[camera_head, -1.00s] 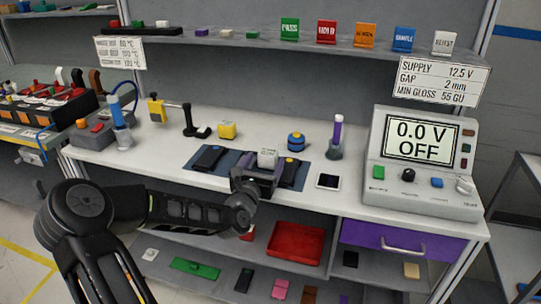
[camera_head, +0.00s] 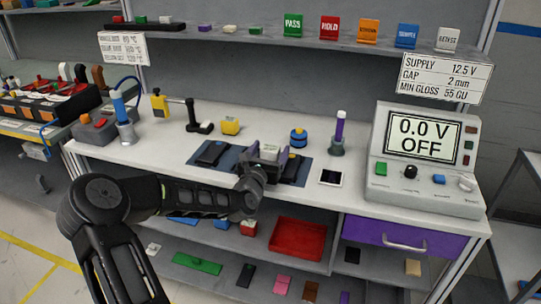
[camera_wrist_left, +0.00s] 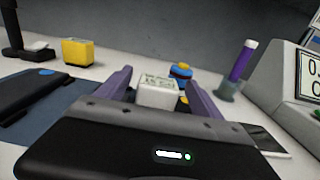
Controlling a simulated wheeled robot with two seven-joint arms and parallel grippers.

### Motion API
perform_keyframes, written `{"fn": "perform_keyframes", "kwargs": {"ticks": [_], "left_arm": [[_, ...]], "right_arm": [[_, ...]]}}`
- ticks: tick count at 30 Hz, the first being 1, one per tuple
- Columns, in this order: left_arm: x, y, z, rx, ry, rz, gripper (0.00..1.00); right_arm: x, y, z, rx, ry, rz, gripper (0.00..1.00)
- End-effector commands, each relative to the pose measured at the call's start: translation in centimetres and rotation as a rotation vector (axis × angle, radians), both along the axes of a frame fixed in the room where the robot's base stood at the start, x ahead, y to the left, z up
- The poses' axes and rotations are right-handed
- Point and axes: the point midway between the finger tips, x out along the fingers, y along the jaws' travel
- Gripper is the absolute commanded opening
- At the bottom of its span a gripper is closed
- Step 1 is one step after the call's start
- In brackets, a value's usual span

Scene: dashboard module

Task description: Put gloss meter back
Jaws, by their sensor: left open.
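A small white box with a printed or display face (camera_head: 269,152), which looks like the gloss meter, sits at the middle of the bench on or just over the blue mat (camera_head: 233,158). It also shows in the left wrist view (camera_wrist_left: 157,92). My left gripper (camera_wrist_left: 157,80) is open, with its purple-grey fingers on either side of the box. A gap shows beside the box, and its lower part is hidden by the gripper body. In the head view my left gripper (camera_head: 268,156) hides part of the mat. My right gripper is not in view.
Dark devices (camera_head: 211,153) lie on the mat on both sides. The meter console (camera_head: 425,160) is at right; a shelf runs above.

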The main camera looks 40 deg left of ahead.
Motion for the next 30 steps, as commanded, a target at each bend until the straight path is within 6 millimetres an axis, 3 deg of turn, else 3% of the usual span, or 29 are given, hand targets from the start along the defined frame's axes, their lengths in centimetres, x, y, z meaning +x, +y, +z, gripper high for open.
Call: {"fn": "perform_keyframes", "kwargs": {"ticks": [8,26,30], "left_arm": [[3.4,1.3,0.1,-0.002,-0.001,-0.001,0.76],[3.5,1.3,0.1,-0.001,0.000,0.000,0.76],[3.4,1.3,0.1,-0.001,0.000,0.000,0.67]], "right_arm": [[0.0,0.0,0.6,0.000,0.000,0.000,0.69],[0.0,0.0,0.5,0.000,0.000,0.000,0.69],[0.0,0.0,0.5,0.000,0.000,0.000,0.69]]}}
